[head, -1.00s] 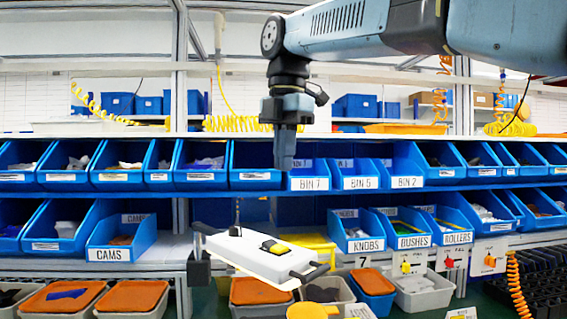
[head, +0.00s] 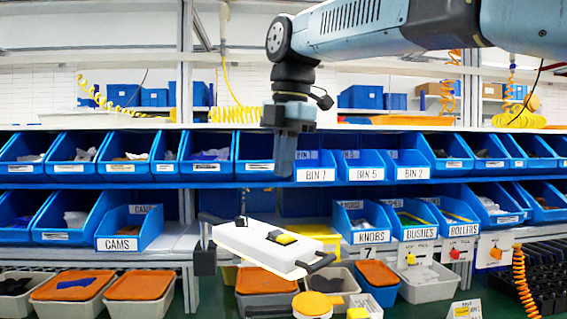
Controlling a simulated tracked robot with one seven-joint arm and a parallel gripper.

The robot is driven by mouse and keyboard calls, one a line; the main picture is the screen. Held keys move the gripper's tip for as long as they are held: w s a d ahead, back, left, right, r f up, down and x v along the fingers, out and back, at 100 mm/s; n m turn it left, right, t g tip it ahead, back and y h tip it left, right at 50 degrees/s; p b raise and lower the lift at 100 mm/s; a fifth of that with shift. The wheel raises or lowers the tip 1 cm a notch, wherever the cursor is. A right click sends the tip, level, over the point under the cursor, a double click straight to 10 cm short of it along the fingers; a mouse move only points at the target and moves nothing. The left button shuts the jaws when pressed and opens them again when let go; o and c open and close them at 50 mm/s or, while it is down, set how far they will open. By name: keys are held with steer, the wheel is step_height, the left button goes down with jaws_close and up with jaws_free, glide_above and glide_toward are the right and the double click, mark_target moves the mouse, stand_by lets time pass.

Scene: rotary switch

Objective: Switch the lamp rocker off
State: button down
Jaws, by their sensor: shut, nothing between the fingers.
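The white switch box (head: 265,247) sits tilted in front of the lower shelf in the head view. A rocker (head: 282,237) with black and yellow parts is on its top, right of the middle. Which way the rocker is tipped is too small to tell. My gripper (head: 285,172) points down above the box, shut and empty. No lamp can be made out.
A black handle (head: 318,262) sticks out at the box's right end. Blue bins line the shelves behind, including the CAMS bin (head: 128,232) and the KNOBS bin (head: 362,222). Orange-lidded tubs (head: 145,286) stand below.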

mark_target(277, 232)
steer(key=f, duration=0.7)
steer(key=w+a+f, duration=0.1)
steer(key=f, duration=0.3)
